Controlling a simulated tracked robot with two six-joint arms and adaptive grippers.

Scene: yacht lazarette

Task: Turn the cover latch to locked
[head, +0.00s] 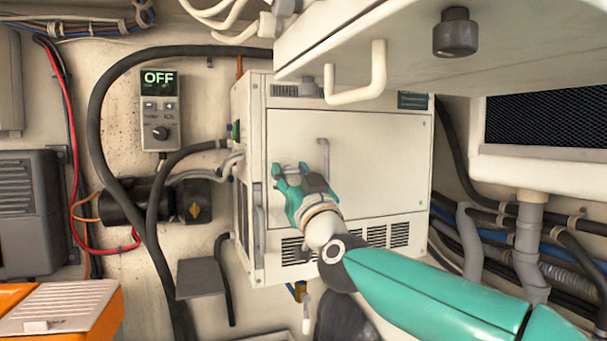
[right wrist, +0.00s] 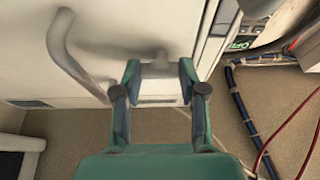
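The cover latch (right wrist: 158,67) is a small grey piece on the front cover (head: 370,160) of a white box, near the cover's left edge. In the head view my right gripper (head: 290,171) reaches it and hides most of it. In the right wrist view my right gripper (right wrist: 160,78) has its fingers apart, one on each side of the latch. Whether the fingertips touch it is hard to tell. The latch's lock marking cannot be read. My left gripper is not in view.
A grey bar handle (head: 325,157) stands on the cover, right of my gripper; it also shows in the right wrist view (right wrist: 72,55). A white cabinet (head: 430,50) with a handle overhangs the box. Hoses (head: 95,130) and a control showing OFF (head: 159,110) are at left.

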